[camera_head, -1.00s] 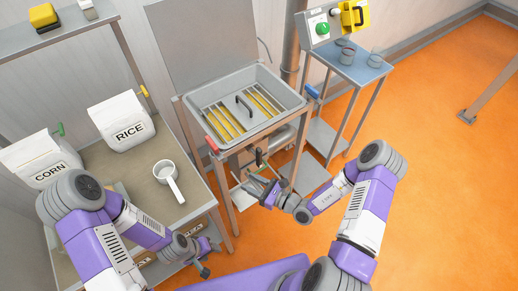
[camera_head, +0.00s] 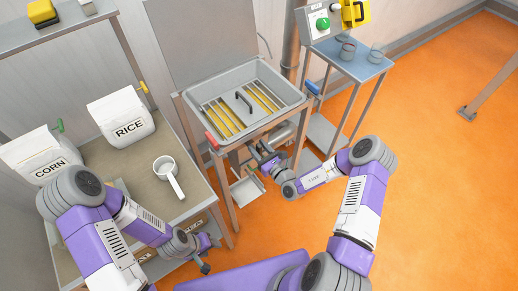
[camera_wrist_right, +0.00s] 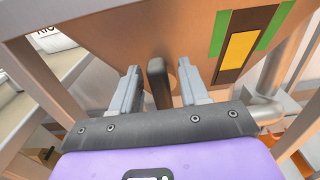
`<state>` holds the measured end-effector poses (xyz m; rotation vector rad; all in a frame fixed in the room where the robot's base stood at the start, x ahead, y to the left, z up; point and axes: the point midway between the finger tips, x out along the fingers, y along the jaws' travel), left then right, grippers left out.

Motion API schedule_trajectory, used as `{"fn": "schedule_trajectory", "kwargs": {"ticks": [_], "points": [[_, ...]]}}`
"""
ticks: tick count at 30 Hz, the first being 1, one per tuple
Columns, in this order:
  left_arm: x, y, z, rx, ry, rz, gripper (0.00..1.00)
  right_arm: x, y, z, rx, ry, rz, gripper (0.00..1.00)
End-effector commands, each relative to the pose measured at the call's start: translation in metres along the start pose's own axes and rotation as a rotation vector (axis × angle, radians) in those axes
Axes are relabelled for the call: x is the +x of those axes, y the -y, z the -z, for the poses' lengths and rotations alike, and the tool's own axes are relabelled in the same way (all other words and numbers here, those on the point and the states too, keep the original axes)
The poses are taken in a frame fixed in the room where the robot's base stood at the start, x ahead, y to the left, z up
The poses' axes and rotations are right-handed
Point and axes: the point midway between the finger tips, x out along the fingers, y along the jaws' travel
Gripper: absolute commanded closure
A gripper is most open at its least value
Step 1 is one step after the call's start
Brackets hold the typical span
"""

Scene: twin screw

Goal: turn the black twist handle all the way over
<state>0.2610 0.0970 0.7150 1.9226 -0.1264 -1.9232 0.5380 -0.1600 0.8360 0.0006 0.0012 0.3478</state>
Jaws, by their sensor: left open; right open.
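The black twist handle (camera_wrist_right: 158,82) stands upright in the right wrist view, in front of the brownish hopper wall (camera_wrist_right: 120,45). My right gripper (camera_wrist_right: 160,72) is open, with one grey finger on each side of the handle and a visible gap on both sides. In the head view my right gripper (camera_head: 262,155) is below the front of the grey hopper tray (camera_head: 290,98), and the handle is hard to make out there. My left gripper (camera_head: 208,257) is open and empty, low at the left, beside the table's front edge.
A table (camera_head: 150,185) at the left holds a rice bag (camera_head: 122,118), a corn bag (camera_head: 42,155) and a white scoop (camera_head: 168,178). A blue side stand (camera_head: 350,65) with a control box (camera_head: 320,22) is at the right.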

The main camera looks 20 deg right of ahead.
Motion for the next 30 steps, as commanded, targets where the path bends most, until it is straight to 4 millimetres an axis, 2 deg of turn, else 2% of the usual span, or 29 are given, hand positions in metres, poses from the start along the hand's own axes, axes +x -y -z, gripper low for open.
{"fn": "schedule_trajectory", "kwargs": {"ticks": [5,12,14,23,30], "points": [[0.000,0.000,0.000,0.000,0.000,0.000,0.49,0.000,0.000,0.000,0.000,0.000,0.000,0.55],[0.000,0.000,0.000,0.000,0.000,0.000,0.49,0.000,0.000,0.000,0.000,0.001,0.000,0.92],[0.000,0.000,0.000,0.000,0.000,0.000,0.49,0.000,0.000,0.000,0.000,0.001,0.000,1.00],[-0.003,-0.001,0.000,0.000,0.000,0.000,0.49,0.000,0.001,-0.001,0.025,0.000,0.000,1.00],[-0.012,-0.005,-0.001,0.000,0.000,0.000,0.49,-0.001,0.006,-0.002,0.147,0.000,0.001,1.00]]}}
